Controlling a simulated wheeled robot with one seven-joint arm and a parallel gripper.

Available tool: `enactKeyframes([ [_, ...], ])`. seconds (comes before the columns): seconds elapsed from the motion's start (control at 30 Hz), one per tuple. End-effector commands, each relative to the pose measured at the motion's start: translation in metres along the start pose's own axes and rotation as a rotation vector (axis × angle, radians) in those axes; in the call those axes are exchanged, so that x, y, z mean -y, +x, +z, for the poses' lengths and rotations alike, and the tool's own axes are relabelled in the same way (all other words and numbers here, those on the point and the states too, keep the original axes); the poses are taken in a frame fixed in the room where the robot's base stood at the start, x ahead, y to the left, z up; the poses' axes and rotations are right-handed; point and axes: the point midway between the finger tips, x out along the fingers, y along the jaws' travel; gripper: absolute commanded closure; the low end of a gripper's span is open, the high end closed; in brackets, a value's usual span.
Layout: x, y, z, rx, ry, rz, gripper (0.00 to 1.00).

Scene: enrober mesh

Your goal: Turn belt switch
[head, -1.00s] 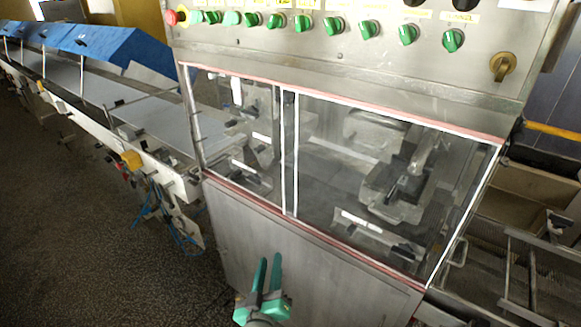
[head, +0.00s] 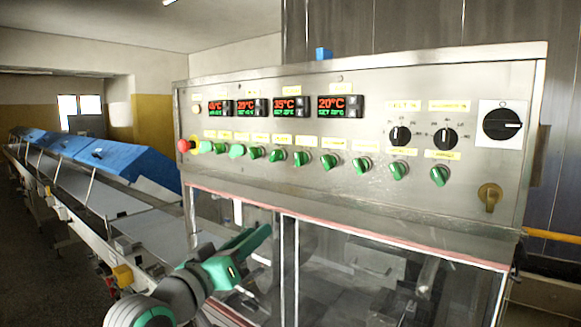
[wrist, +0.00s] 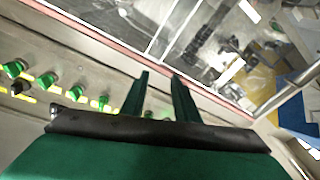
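A row of green rotary switches (head: 302,158) runs along the lower part of the steel control panel (head: 420,95), with yellow labels above them too small to read. I cannot tell which is the belt switch. Several green switches also show at the left in the wrist view (wrist: 47,80). My gripper (head: 256,238) is below the left half of the row, in front of the clear-windowed cabinet. In the wrist view its two green fingers (wrist: 161,82) stand apart with nothing between them, and no switch is touched.
A red emergency button (head: 184,146) sits at the panel's left end. Black dials (head: 445,139), a large black rotary switch (head: 502,124) and temperature displays (head: 288,106) are above the row. A brass key-like knob (head: 489,196) is lower right. A conveyor with blue covers (head: 125,160) extends left.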

Motion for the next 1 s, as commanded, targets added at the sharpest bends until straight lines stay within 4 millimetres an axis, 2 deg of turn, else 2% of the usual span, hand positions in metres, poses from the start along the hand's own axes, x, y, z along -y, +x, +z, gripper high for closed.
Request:
enactKeyframes([
  [0.03, -0.013, -0.004, -0.023, 0.006, 0.029, 0.017, 0.72],
  [0.2, -0.056, -0.019, -0.077, 0.056, 0.115, 0.065, 0.72],
  [0.4, -0.096, -0.037, -0.117, 0.106, 0.200, 0.094, 0.72],
  [0.5, -0.107, -0.044, -0.126, 0.123, 0.224, 0.101, 0.72],
  [0.67, -0.115, -0.045, -0.131, 0.136, 0.240, 0.104, 0.72],
  [0.77, -0.116, -0.036, -0.129, 0.137, 0.240, 0.106, 0.72],
  [1.0, -0.119, 0.004, -0.123, 0.138, 0.238, 0.107, 0.72],
])
